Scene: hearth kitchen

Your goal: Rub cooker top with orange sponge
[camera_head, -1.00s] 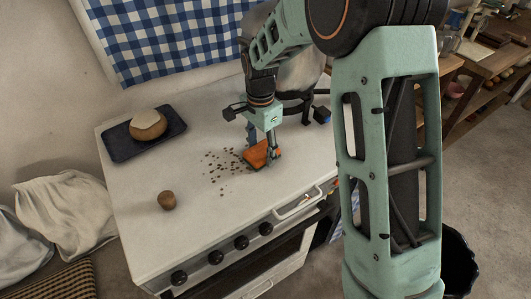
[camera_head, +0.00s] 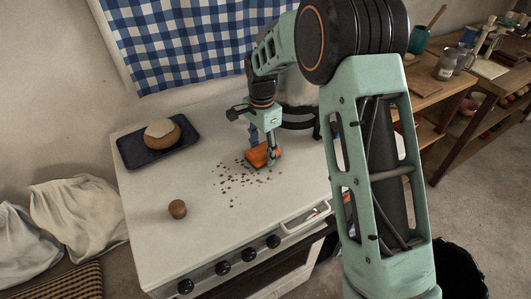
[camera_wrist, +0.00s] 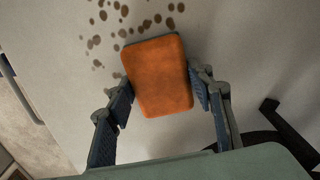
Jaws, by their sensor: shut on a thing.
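The orange sponge (camera_head: 258,157) is held between the fingers of my gripper (camera_head: 265,150). It is at or just above the white cooker top (camera_head: 215,120); I cannot tell whether it touches. In the wrist view the sponge (camera_wrist: 158,75) sits between the two fingers of my gripper (camera_wrist: 160,95). Dark brown spots (camera_head: 236,185) lie on the cooker top, in front of the sponge and to its left. In the wrist view the spots (camera_wrist: 123,32) run close along the sponge's upper left edge.
A dark tray (camera_head: 130,155) with a round brown thing (camera_head: 166,139) with a pale top stands at the back left. A small brown ball (camera_head: 177,208) is at the front left. A pot (camera_head: 297,88) on a black stand is behind my gripper. Knobs (camera_head: 222,268) line the front.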

